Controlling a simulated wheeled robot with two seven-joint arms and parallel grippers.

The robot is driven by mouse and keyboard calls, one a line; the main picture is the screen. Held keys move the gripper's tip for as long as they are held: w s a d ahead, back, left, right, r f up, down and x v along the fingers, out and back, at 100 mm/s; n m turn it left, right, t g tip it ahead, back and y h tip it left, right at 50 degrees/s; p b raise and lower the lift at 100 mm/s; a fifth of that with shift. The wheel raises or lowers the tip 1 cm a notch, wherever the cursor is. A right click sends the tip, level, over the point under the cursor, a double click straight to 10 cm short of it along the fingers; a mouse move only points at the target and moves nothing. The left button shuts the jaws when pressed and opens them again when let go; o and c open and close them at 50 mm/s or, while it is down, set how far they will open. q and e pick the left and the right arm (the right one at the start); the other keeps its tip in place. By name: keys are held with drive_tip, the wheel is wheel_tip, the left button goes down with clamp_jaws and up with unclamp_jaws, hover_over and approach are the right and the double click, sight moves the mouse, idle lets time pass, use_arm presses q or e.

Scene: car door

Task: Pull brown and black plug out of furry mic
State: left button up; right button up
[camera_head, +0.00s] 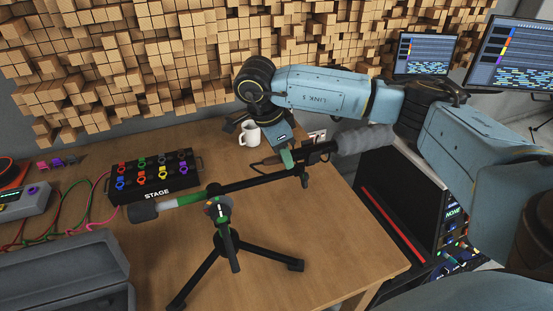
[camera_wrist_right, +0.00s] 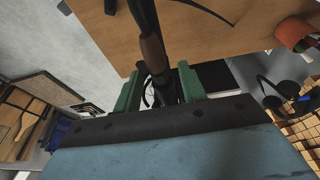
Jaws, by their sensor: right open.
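The furry mic (camera_head: 365,139), a grey fuzzy cylinder, lies near-horizontal at the right end of the boom stand (camera_head: 238,186). My right gripper (camera_head: 289,158) reaches down at the mic's rear, left end, its green fingers open. In the right wrist view the gripper (camera_wrist_right: 160,88) has its fingers on either side of a dark cylindrical part. The brown and black plug (camera_wrist_right: 152,50) lies in line with that part, just beyond the fingertips. Whether the fingers touch it cannot be told. My left gripper is not in view.
A white mug (camera_head: 249,135) stands behind the gripper. The tripod's legs spread over the table (camera_head: 330,255). Wooden wall blocks (camera_head: 150,50) rise behind.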

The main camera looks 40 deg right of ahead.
idle(0.6)
clamp_jaws()
drive_tip(key=shift+a, duration=0.1)
drive_tip(key=shift+w+a, duration=0.25)
drive_tip(key=shift+a, duration=0.7)
drive_tip(key=shift+w+a, duration=0.2)
drive_tip(key=shift+a, duration=0.75)
drive_tip(key=shift+w+a, duration=0.25)
drive_tip(key=shift+a, duration=0.7)
